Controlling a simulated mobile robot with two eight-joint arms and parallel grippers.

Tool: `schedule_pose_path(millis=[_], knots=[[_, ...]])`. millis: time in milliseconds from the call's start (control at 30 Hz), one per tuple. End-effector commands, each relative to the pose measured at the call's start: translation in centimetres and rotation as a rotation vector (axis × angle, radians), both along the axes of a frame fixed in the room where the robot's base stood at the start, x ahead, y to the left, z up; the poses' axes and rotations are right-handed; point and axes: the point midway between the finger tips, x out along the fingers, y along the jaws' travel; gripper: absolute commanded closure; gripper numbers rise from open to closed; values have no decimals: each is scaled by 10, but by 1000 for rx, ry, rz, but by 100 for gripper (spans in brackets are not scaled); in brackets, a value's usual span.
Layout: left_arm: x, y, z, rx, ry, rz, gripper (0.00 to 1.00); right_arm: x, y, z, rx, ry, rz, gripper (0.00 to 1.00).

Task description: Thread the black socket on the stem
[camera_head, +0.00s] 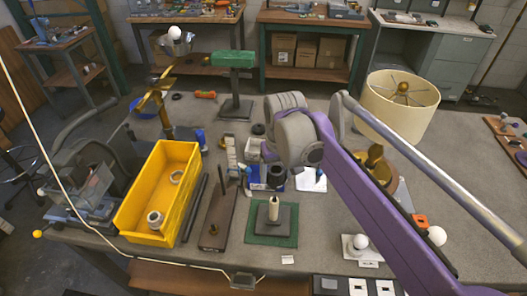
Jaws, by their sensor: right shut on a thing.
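The stem (274,205) is a short pale post standing upright on a dark square base, which sits on a green mat (285,238) at the front middle of the bench. My right gripper (272,164) is small and mostly hidden below my grey wrist and purple arm, behind and above the stem. It is shut on a small dark cylinder, which looks like the black socket (275,178). The socket appears apart from the stem top, and its exact height is hard to tell. My left gripper is not in view.
A yellow bin (158,187) with rings inside stands left, beside a dark bar and a brown board (218,215). A lamp with a cream shade (399,105) stands at right. White bulbs and switch plates lie at front right.

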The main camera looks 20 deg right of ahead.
Motion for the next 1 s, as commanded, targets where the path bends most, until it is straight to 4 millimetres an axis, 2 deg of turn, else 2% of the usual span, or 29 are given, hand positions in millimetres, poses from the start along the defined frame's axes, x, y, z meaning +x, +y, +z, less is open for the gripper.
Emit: schedule_pose_path(millis=[267,733,1000], knots=[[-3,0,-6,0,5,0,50,-1,0,-6,0,2,-1,85],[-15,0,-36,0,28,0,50,-2,0,-44,0,2,-1,85],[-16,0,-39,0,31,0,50,-1,0,-49,0,0,-1,85]])
